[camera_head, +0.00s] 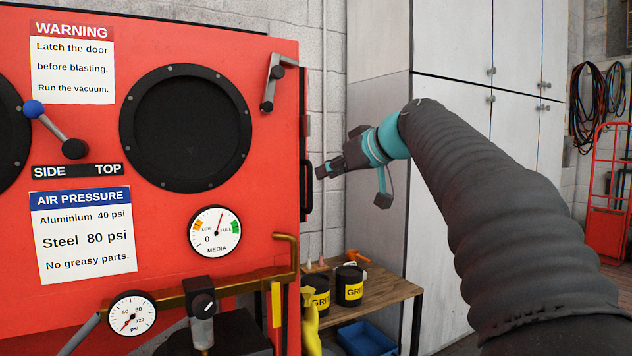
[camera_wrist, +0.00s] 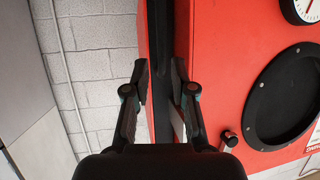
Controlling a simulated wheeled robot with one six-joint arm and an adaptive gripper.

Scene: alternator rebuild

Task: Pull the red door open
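The red cabinet (camera_head: 270,150) fills the left of the head view. Its right side, where a black handle (camera_head: 306,188) sticks out, is seen almost edge-on, so little of the door face shows. The door appears closed. In the wrist view a narrow red strip (camera_wrist: 145,30) shows beside a dark upright bar, which seems to be the handle. My gripper (camera_head: 322,171) is just right of the handle. In the wrist view its fingers (camera_wrist: 161,75) are apart, one on each side of the dark bar. I cannot tell whether they touch it.
A metal latch (camera_head: 272,82) sits at the cabinet's upper right corner. A wooden bench (camera_head: 385,297) with black grit cans (camera_head: 350,287) stands below my gripper. Grey lockers (camera_head: 378,45) stand behind my arm. A yellow spray bottle (camera_head: 311,325) is near the cabinet's lower right.

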